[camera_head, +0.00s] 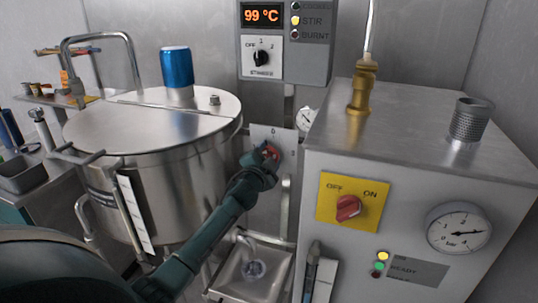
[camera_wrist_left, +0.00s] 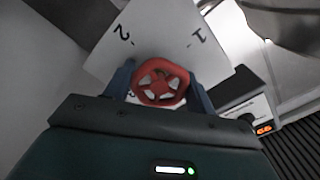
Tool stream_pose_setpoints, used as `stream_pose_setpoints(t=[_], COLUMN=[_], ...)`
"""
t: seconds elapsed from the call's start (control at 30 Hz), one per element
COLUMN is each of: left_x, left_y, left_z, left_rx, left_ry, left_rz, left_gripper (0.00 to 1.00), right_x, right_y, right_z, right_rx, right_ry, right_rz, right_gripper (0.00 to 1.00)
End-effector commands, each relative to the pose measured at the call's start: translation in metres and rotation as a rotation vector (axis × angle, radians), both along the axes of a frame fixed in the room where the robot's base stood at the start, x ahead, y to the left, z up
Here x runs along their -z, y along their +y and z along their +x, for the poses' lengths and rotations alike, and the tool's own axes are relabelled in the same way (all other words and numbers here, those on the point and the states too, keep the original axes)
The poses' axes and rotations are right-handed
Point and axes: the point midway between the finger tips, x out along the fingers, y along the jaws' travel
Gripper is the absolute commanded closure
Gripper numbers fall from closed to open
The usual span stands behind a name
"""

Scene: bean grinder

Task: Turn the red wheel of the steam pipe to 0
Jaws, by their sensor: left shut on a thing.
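The red wheel (camera_wrist_left: 160,83) sits in front of a white dial plate (camera_wrist_left: 143,38); the marks 2 and 1 show on the plate in the left wrist view. My left gripper (camera_wrist_left: 160,88) is shut on the red wheel, with one blue finger on each side of it. In the head view the left gripper (camera_head: 262,160) reaches the red wheel (camera_head: 270,152), which is partly hidden by the gripper. The plate (camera_head: 284,139) stands between the kettle and the boiler box. My right gripper does not show.
A large steel kettle (camera_head: 150,140) with a blue cylinder (camera_head: 177,67) on its lid is on the left. A steel boiler box (camera_head: 470,180) with a red OFF/ON knob (camera_head: 348,207) is close on the right. A control box (camera_head: 285,40) reads 99 °C. A small sink (camera_head: 254,268) lies below.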

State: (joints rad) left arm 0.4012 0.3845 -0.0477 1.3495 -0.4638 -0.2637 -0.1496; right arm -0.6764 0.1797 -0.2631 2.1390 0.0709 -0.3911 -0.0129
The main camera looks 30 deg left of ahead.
Motion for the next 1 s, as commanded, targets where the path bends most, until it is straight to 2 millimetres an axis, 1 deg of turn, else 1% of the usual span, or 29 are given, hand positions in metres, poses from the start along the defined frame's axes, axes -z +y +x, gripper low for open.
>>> stream_pose_setpoints(t=[0.2, 0.43, 0.7, 1.0], left_x=[0.0001, 0.0002, 0.0005, 0.0006], left_y=[0.0, 0.0002, 0.0, 0.0002], left_z=[-0.0002, -0.0002, -0.0001, -0.0001], left_rx=[0.001, 0.0, 0.0, 0.0], left_ry=[0.041, 0.068, 0.083, 0.085], left_rz=[0.163, 0.278, 0.335, 0.345], left_gripper=[0.67, 0.67, 0.67, 0.67], right_x=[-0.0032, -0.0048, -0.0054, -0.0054], right_y=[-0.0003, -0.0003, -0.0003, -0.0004], right_z=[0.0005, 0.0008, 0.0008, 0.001], right_rx=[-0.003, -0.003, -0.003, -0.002], right_ry=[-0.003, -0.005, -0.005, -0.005], right_rz=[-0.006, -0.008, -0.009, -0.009], right_gripper=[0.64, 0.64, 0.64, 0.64])
